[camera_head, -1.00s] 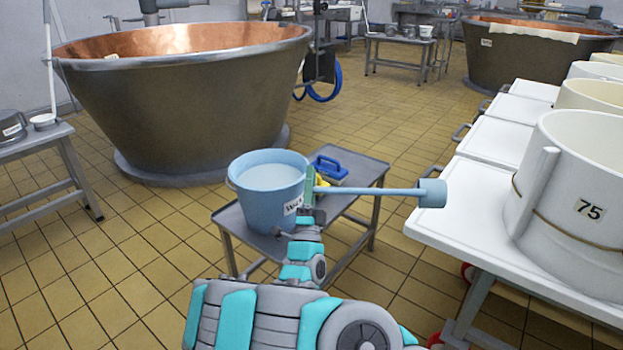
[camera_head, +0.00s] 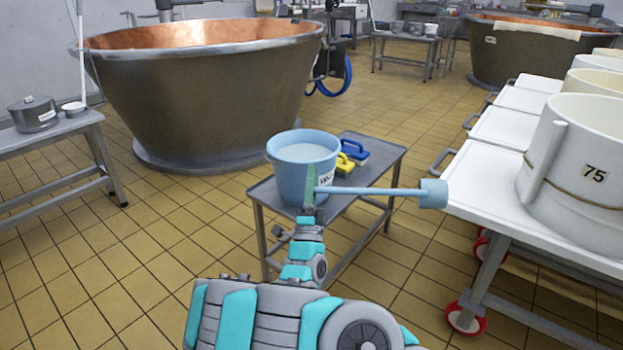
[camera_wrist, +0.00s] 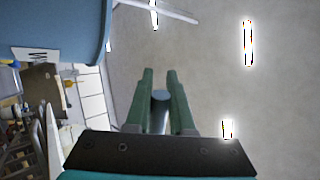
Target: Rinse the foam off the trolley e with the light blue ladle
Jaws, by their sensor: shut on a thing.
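The light blue ladle (camera_head: 375,191) is held roughly level, its cup (camera_head: 433,193) out to the right near the closest white trolley's edge. My gripper (camera_head: 311,188) is shut on the ladle's handle, in front of the blue bucket. In the wrist view the green fingers (camera_wrist: 160,88) close around the handle (camera_wrist: 160,98), seen end-on. The white trolley (camera_head: 490,200) at the right carries a white mould marked 75 (camera_head: 580,165). I cannot read any trolley's letter, and no foam is distinguishable. A blue bucket (camera_head: 290,180) of whitish liquid also shows in the wrist view (camera_wrist: 60,25).
The bucket stands on a small grey table (camera_head: 350,200) with blue and yellow brushes (camera_head: 352,150). A large copper vat (camera_head: 200,110) is behind it. A side table (camera_head: 60,135) with a pot is at the left. Tiled floor (camera_head: 150,270) is clear at front left.

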